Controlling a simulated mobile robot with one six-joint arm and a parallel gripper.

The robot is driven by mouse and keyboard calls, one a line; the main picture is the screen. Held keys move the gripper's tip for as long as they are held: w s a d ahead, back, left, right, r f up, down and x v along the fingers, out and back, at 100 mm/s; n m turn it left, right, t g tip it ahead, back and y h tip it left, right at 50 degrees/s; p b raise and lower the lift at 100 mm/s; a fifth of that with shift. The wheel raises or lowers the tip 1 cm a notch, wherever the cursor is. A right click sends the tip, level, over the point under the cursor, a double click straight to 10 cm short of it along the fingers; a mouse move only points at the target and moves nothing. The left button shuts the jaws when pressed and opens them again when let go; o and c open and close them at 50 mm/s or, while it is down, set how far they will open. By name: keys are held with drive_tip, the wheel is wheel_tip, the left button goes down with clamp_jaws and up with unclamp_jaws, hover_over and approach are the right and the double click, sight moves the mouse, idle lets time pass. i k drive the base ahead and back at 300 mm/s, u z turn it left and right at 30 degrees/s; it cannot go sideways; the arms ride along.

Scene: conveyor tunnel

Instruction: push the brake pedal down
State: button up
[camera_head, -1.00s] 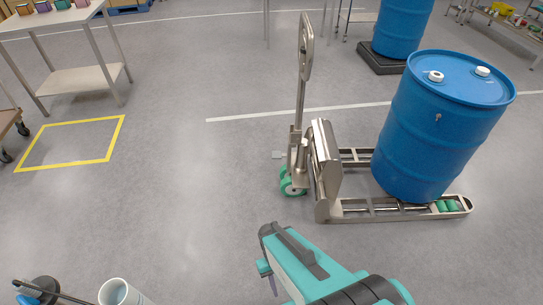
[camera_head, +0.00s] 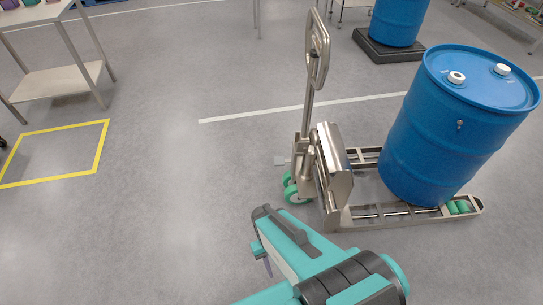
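A metal pallet jack (camera_head: 338,170) with green wheels stands right of centre, its handle upright. A small grey plate, which looks like the brake pedal (camera_head: 281,161), sticks out level to the left at its base, above the wheels. My teal arm reaches in from the bottom, in front of the jack. Only a small part of my gripper (camera_head: 266,264) shows below the arm's end, apart from the pedal and nearer to me. The arm hides the rest, so its opening cannot be seen.
A blue drum (camera_head: 447,130) stands on the jack's forks. Another drum (camera_head: 399,22) stands on a black base behind. A metal table (camera_head: 62,80) and a yellow floor square (camera_head: 97,150) are at left. The floor left of the jack is clear.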

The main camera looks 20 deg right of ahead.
sight(279, 161)
drive_tip(key=z, duration=0.1)
drive_tip(key=i, duration=1.3)
drive_tip(key=u, duration=3.35)
drive_tip(key=i, duration=0.1)
drive_tip(key=z, duration=2.45)
